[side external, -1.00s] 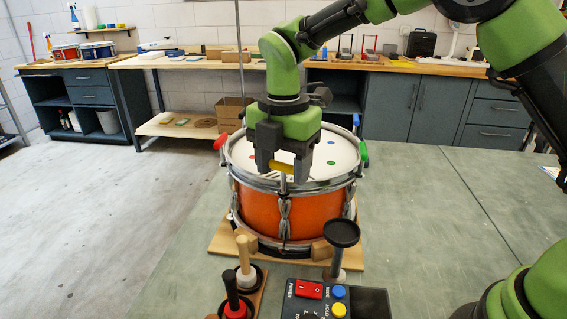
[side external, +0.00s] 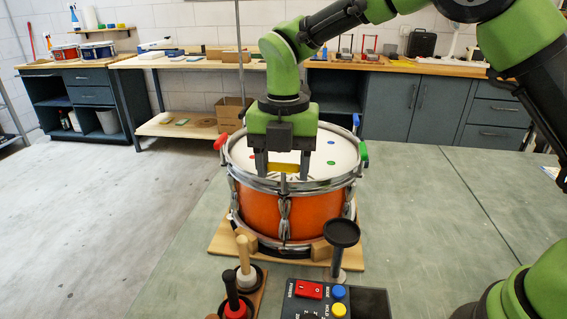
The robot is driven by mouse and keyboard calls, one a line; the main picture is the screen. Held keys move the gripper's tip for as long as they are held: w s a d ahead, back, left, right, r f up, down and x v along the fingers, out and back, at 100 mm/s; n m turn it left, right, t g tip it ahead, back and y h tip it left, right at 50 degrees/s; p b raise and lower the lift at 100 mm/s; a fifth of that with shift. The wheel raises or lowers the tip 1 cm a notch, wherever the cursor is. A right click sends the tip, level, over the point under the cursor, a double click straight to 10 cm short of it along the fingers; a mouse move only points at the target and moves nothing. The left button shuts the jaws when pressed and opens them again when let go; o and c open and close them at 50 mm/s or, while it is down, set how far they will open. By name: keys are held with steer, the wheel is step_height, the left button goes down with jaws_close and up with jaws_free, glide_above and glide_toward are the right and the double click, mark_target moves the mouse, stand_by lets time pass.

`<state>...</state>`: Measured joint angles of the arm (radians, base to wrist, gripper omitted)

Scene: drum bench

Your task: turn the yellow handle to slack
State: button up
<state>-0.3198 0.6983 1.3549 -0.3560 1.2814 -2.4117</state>
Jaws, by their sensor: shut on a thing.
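The orange drum (side external: 262,210) with a white head and chrome rims stands upright on a wooden board. The yellow handle (side external: 284,168) sits at the near side of its top rim, above a chrome lug. My gripper (side external: 284,173) points down from above, with one finger at each end of the yellow handle, and is shut on it. The handle lies roughly level across the picture. Red (side external: 220,142), green (side external: 364,151) and blue (side external: 356,121) handles stand around the rim, clear of my gripper. Small coloured dots mark the head.
In front of the drum stand a dark round-topped tool (side external: 342,236), wooden and red-based tools in a rack, and a control box (side external: 310,290) with a red switch and coloured buttons. The green bench top (side external: 430,210) to the right is mostly clear.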

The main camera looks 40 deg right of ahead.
mark_target(283, 163)
steer(key=o, duration=0.9)
steer(key=shift+r, duration=0.1)
step_height(283, 163, up, 9)
steer(key=shift+f, duration=0.1)
steer(key=shift+r, duration=0.5)
